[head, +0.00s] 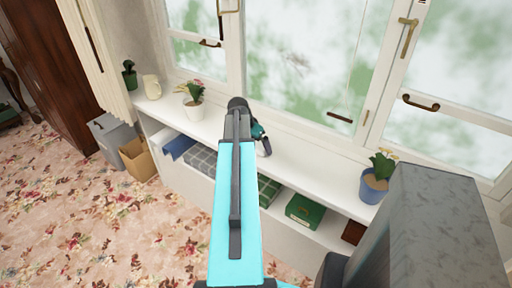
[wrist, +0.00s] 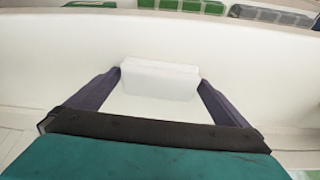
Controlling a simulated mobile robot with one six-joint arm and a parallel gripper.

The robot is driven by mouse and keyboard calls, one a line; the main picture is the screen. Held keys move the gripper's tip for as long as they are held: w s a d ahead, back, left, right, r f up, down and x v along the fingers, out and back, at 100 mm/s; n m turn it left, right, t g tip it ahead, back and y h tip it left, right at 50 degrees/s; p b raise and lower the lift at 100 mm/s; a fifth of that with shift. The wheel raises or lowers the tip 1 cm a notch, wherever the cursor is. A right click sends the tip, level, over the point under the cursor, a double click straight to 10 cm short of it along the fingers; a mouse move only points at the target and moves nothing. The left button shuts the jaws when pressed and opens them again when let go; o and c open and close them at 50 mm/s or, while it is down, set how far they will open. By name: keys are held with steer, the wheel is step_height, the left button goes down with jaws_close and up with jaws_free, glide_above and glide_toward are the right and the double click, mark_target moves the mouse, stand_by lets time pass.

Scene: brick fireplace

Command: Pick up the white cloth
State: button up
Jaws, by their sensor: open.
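A white block-like folded piece, which looks like the white cloth (wrist: 160,80), lies on the white sill in the wrist view. My gripper (wrist: 160,76) is open, with its two dark fingers on either side of the cloth's near part. I cannot tell whether the fingers touch it. In the head view my gripper (head: 265,149) is over the white window sill, partly behind my arm. The cloth cannot be made out there.
Along the sill (head: 310,167) stand a white flowerpot (head: 196,110), a cream mug (head: 151,87) and a blue flowerpot (head: 373,188). Shelves below hold a green box (head: 305,211) and grey boxes. Window panes rise behind. A cardboard box (head: 137,160) sits on the floor.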

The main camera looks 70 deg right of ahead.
stand_by(0.4)
steer(key=c, duration=0.8)
steer(key=shift+r, duration=0.1)
steer(key=shift+r+b, duration=0.65)
steer(key=shift+r, duration=1.05)
steer(key=s+a+b, duration=0.1)
steer(key=a, duration=0.2)
steer(key=s+a+b, duration=0.2)
steer(key=a, duration=0.1)
steer(key=s+a+b, duration=0.1)
steer(key=s+a, duration=0.1)
steer(key=a, duration=0.1)
steer(key=shift+a+r, duration=0.15)
steer(key=shift+r, duration=0.1)
steer(key=b, duration=0.4)
steer(key=shift+s, duration=0.15)
steer(key=a+b, duration=0.1)
steer(key=b, duration=0.8)
steer(key=shift+s+a, duration=0.35)
steer(key=shift+s+a+r+b, duration=0.15)
steer(key=shift+a+b, duration=0.15)
steer(key=shift+b, duration=0.85)
